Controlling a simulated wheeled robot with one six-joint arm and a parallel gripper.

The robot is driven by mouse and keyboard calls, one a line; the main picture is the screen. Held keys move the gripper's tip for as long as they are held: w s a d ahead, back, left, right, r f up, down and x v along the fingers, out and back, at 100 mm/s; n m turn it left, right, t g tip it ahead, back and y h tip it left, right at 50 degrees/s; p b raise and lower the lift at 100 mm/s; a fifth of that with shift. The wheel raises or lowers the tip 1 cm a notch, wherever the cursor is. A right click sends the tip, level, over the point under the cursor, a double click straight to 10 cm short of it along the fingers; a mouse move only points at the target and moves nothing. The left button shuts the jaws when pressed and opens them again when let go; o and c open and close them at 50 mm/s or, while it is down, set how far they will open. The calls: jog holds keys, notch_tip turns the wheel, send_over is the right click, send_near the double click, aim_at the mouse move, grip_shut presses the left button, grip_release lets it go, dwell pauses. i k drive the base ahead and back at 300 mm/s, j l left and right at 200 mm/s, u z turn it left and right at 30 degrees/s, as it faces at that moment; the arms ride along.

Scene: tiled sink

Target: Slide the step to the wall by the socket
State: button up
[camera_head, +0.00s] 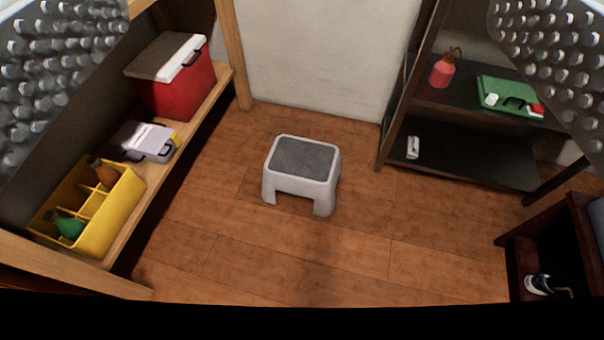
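The step (303,158) is a small light-grey stool with a dark grey top. It stands upright on the wooden floor, near the middle of the view, a little in front of the pale back wall (318,55) and apart from it. My gripper (310,45) shows as two studded finger pads at the upper left and upper right edges. The pads are wide apart with nothing between them, and the step is beyond them, not touched. No socket can be made out in this view.
A wooden shelf (190,125) on the left holds a red cooler (178,85), a grey case (145,140) and a yellow divided crate (90,205). A dark shelf (465,160) stands right, a dark cabinet (545,240) lower right. Floor (270,250) around the step is clear.

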aim_at(305, 167)
jog(key=i+l+u, duration=0.2)
jog(key=i+l, duration=0.15)
jog(key=l, duration=0.3)
jog(key=i+l+u, duration=0.1)
jog(key=l, duration=0.25)
jog(key=i+l+u, duration=0.1)
jog(key=i+l, duration=0.15)
jog(key=i+l+u, duration=0.15)
jog(key=l, duration=0.35)
jog(key=i+l+u, duration=0.1)
jog(key=l, duration=0.25)
jog(key=i+l+u, duration=0.1)
jog(key=l, duration=0.3)
jog(key=i+l+u, duration=0.1)
jog(key=l, duration=0.3)
